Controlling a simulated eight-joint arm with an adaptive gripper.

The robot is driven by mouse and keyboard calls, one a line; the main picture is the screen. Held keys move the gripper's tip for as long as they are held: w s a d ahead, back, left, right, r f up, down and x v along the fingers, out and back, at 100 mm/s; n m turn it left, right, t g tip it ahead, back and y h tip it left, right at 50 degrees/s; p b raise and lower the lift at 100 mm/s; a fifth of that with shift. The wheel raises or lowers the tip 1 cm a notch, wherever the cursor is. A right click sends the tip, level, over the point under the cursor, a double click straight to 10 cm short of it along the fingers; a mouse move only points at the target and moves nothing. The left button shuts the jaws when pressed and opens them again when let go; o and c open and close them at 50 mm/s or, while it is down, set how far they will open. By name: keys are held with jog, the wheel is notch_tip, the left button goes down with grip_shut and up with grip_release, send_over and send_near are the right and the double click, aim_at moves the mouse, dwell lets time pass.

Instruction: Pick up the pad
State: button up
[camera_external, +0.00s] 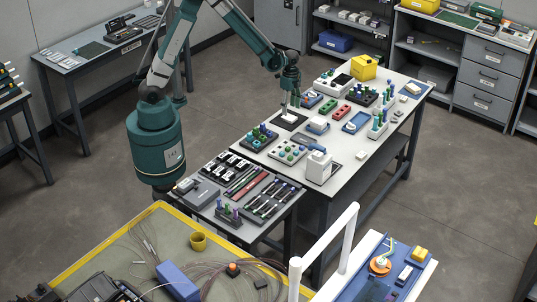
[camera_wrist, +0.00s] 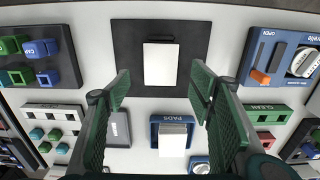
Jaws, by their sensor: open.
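My gripper (camera_wrist: 158,88) hangs over the long white workbench with its two green ribbed fingers apart and nothing between them. In the wrist view a white rectangular block (camera_wrist: 160,64) lies on a square black mat (camera_wrist: 122,45), just beyond the fingertips. A blue tray labelled PADS (camera_wrist: 155,133) holds white pads (camera_wrist: 172,138), seen between and below the fingers. In the outside view my gripper (camera_external: 289,106) is above the black mat (camera_external: 279,121) and close to the white block (camera_external: 288,117); I cannot tell whether they touch.
A rack with green and blue parts (camera_wrist: 42,58) and a blue OPEN tray (camera_wrist: 282,55) flank the mat. A CLEAN block (camera_wrist: 265,110) is at right. A yellow box (camera_external: 364,67) and a white device (camera_external: 318,167) stand on the bench, among several small racks.

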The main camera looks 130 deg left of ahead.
aim_at(290, 117)
jog(key=shift+f, duration=0.15)
jog(key=shift+f+b, duration=0.45)
jog(key=shift+f, duration=2)
jog(key=c, duration=0.8)
